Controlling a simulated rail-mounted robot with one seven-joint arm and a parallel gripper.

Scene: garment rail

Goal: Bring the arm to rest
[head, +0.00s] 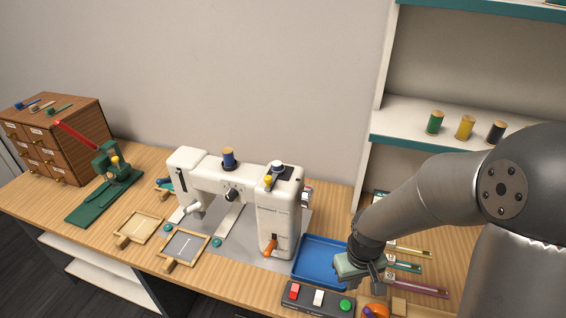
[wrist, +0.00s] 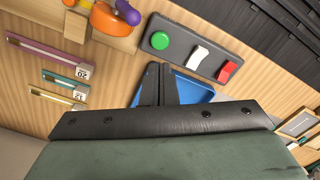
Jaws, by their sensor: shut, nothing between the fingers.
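My gripper (wrist: 158,86) is shut and empty in the wrist view, its two dark fingers pressed together. In the head view my gripper (head: 352,268) hangs at the end of my grey arm, over the right part of the blue tray (head: 316,248). The arm comes in from the right edge and hides part of the shelf and bench. The blue tray also shows in the wrist view (wrist: 196,90) behind the fingers. I cannot tell the exact height of the gripper above the tray.
A switch box (head: 318,299) with red, white and green buttons lies in front of the tray. A white sewing machine (head: 275,215) stands to the left. Thread spools (head: 465,127) stand on the shelf. Coloured strips (head: 415,289) lie right of the gripper. A green press (head: 108,180) stands far left.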

